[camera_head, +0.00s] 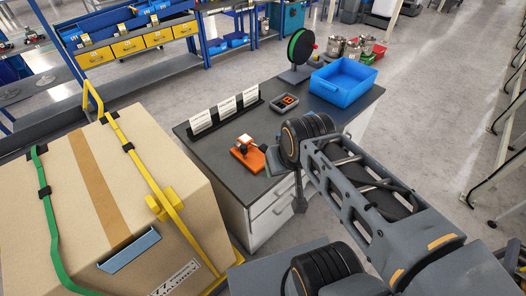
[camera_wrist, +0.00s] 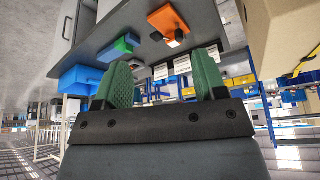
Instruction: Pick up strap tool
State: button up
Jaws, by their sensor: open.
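An orange tool with a flat base and a pale and dark upper part (camera_head: 247,157) lies on the dark worktop near its front edge; it looks like the strap tool. In the wrist view it shows upside down at the top (camera_wrist: 166,21), beyond the fingertips and apart from them. My gripper (camera_wrist: 163,78) has two green fingers spread wide with nothing between them. In the head view my arm's round joint hides most of the gripper; a bit of green shows just right of the orange tool.
The worktop (camera_head: 215,152) also bears white cards in a black holder (camera_head: 227,107), a small grey tray (camera_head: 285,102), a blue bin (camera_head: 343,80) and a green-black spool (camera_head: 300,46). A large strapped cardboard box (camera_head: 75,190) stands at left. Shelving with yellow bins (camera_head: 128,46) is behind.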

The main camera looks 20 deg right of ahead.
aim_at(251, 156)
jog(key=u, duration=2.8)
jog(key=k, duration=1.15)
jog(key=z, duration=1.6)
jog(key=i, duration=1)
jog(key=u, duration=0.05)
